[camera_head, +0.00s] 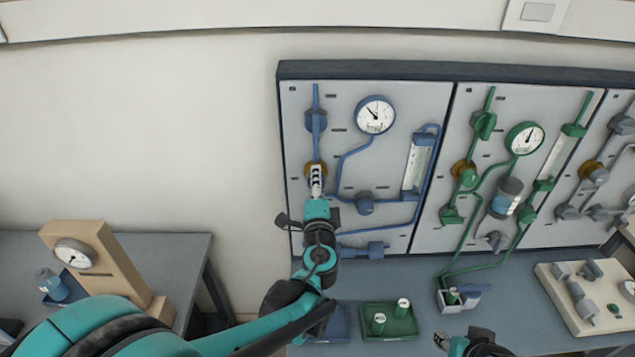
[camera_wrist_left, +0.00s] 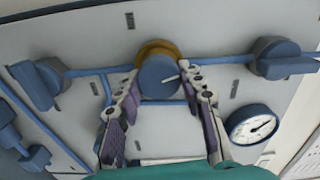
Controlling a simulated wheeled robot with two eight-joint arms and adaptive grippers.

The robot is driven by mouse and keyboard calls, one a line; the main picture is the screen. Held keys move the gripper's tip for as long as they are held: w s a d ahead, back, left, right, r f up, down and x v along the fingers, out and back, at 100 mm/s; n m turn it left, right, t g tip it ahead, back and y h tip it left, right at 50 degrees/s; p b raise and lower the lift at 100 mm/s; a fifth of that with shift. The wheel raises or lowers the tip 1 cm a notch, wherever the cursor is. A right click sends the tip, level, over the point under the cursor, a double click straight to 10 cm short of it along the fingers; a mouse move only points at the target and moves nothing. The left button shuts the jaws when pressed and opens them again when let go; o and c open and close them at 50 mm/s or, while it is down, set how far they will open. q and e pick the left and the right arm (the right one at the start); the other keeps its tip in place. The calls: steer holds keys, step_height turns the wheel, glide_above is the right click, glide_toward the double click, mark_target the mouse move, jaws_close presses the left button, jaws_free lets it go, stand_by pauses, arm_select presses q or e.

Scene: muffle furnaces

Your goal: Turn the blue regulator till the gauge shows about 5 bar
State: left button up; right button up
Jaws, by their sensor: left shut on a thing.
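The blue regulator (camera_wrist_left: 158,82) is a round blue knob with a white mark, on a brass-coloured ring (camera_wrist_left: 152,49) in the left wrist view. My left gripper (camera_wrist_left: 161,74) is shut on it, one finger on each side. In the head view, this gripper (camera_head: 316,172) hides most of the knob on the blue panel. The blue line's gauge (camera_head: 375,114) is up and right of it, its needle pointing to the upper left. It also shows in the left wrist view (camera_wrist_left: 252,126), too small to read. My right gripper (camera_head: 442,340) is partly in view at the bottom edge.
A green-piped panel (camera_head: 463,125) with its own gauge (camera_head: 524,138) stands to the right. Below are a green tray (camera_head: 390,333) with small containers and a pale block with knobs (camera_head: 575,300). A beige gauge stand (camera_head: 98,262) is on the left table.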

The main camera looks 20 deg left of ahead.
arm_select(q)
steer(key=m, duration=0.6)
steer(key=shift+f, duration=0.1)
steer(key=m, duration=0.6)
steer(key=shift+a+f, duration=0.1)
steer(key=shift+m, duration=0.3)
steer(key=o, duration=1.2)
steer(key=v, duration=1.2)
